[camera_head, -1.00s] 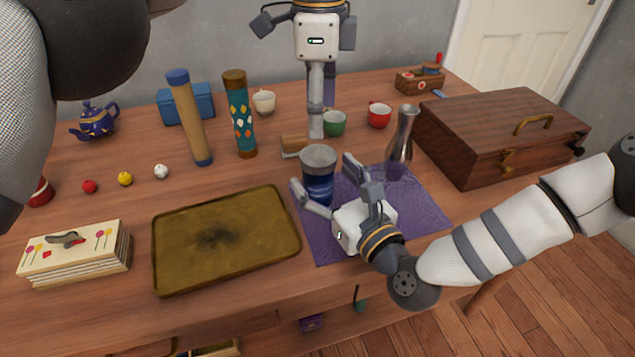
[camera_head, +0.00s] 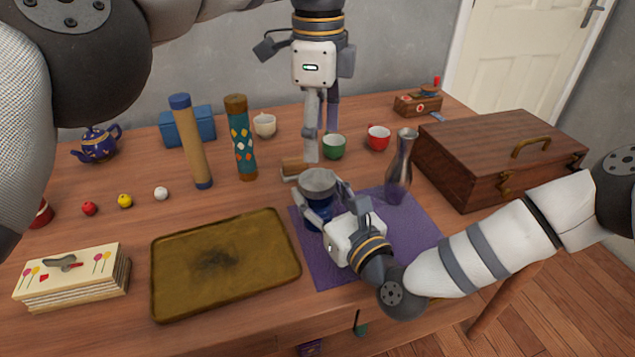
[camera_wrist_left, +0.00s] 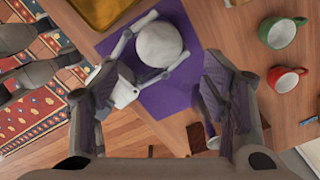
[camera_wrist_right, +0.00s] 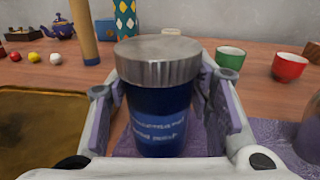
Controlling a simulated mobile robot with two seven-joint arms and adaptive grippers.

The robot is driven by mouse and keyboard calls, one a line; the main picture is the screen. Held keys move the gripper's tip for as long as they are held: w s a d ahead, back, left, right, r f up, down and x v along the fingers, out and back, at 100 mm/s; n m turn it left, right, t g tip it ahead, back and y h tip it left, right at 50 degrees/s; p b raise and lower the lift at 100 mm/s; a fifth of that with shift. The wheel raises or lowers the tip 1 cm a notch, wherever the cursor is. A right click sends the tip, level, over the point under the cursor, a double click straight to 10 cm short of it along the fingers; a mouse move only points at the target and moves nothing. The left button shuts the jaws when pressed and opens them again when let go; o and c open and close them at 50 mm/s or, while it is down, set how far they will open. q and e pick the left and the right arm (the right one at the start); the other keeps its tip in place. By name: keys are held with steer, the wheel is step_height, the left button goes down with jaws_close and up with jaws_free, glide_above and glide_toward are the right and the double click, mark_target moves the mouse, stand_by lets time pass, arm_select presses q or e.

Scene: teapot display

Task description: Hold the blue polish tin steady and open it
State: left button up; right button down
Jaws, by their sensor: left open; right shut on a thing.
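The blue polish tin (camera_head: 318,187) stands upright on the purple mat (camera_head: 418,235), its silvery ridged lid on top. In the right wrist view the tin (camera_wrist_right: 158,110) fills the space between my right fingers, lettering facing the camera. My right gripper (camera_head: 327,206) is shut on the tin's blue body, below the lid. My left gripper (camera_head: 320,155) is open and empty, pointing down above and just behind the tin. In the left wrist view the round pale lid (camera_wrist_left: 159,44) lies beyond my left fingers, apart from them.
A brass tray (camera_head: 225,262) lies to the left. Green (camera_head: 333,147) and red (camera_head: 378,138) cups and a patterned cylinder (camera_head: 242,140) stand behind.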

mark_target(317, 179)
arm_select(q)
steer(key=m, duration=0.5)
steer(key=shift+r+m, duration=0.1)
steer(key=shift+m, duration=0.2)
steer(key=m, duration=0.5)
steer(key=shift+a+r+m, duration=0.1)
steer(key=shift+a+m, duration=0.05)
steer(key=shift+m, duration=0.25)
steer(key=shift+f+m, duration=0.25)
steer(key=shift+m, duration=0.05)
step_height(317, 179, down, 8)
steer(key=shift+r, duration=0.2)
steer(key=shift+c, duration=0.4)
